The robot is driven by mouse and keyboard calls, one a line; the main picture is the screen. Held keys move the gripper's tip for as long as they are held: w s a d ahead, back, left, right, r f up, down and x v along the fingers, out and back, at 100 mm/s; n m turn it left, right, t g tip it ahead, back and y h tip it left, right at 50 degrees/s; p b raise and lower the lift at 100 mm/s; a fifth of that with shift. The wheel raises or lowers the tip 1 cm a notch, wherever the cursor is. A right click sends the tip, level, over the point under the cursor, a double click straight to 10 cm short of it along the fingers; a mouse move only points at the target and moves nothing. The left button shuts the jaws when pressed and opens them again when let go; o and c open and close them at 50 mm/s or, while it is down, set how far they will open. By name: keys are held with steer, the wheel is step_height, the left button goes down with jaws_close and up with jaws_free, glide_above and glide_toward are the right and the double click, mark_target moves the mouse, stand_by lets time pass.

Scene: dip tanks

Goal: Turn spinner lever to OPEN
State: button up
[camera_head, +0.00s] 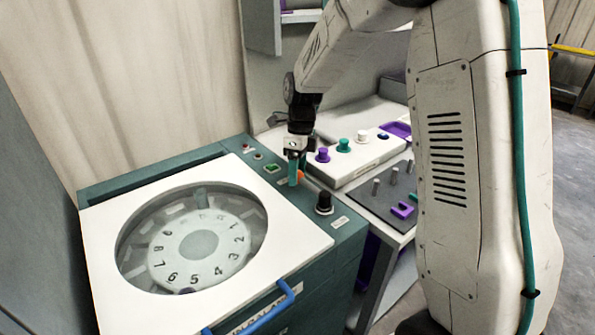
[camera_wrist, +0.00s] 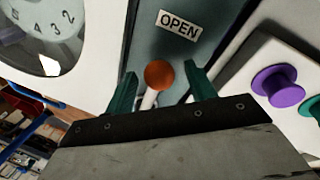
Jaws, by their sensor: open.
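The spinner lever has an orange ball knob (camera_wrist: 159,75) on a pale stem. In the wrist view it sits between the two teal fingers of my gripper (camera_wrist: 161,82), which are apart with a gap on each side of the ball. A white OPEN label (camera_wrist: 178,25) lies on the panel beyond the ball, and the stem leans roughly that way. In the head view my gripper (camera_head: 295,172) points down over the spinner's green panel, with the orange knob (camera_head: 301,175) partly hidden behind a finger. The stem's base is hidden. The spinner's white lid (camera_head: 290,225) is down, with a numbered rotor behind its round window.
On the panel stand a black knob (camera_head: 323,202), a green button (camera_head: 271,168) and a small red button. To the right, a white unit (camera_head: 365,158) carries purple, green and white knobs. A blue handle (camera_head: 265,312) runs along the lid's front.

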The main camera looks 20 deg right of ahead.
step_height(320, 180, up, 7)
steer(key=w+d, duration=0.1)
steer(key=shift+r, duration=0.2)
stand_by(0.5)
steer(key=n, duration=0.3)
steer(key=shift+s+f, duration=0.2)
steer(key=shift+s, duration=0.05)
steer(key=s+n, duration=0.2)
steer(key=n, duration=0.1)
steer(key=s+n, duration=0.1)
steer(key=n, duration=0.1)
steer(key=shift+s+f+g, duration=0.3)
steer(key=shift+s, duration=0.1)
steer(key=s+r+n+t, duration=0.1)
steer(key=s+r+n, duration=0.2)
steer(key=s+n, duration=0.6)
steer(key=s+a+r+n+t+h, duration=0.1)
steer(key=s+r+n, duration=0.3)
steer(key=s+n, duration=0.5)
steer(key=s+t, duration=0.1)
steer(key=s, duration=1)
steer(key=shift+a+r, duration=0.15)
steer(key=shift+r, duration=0.05)
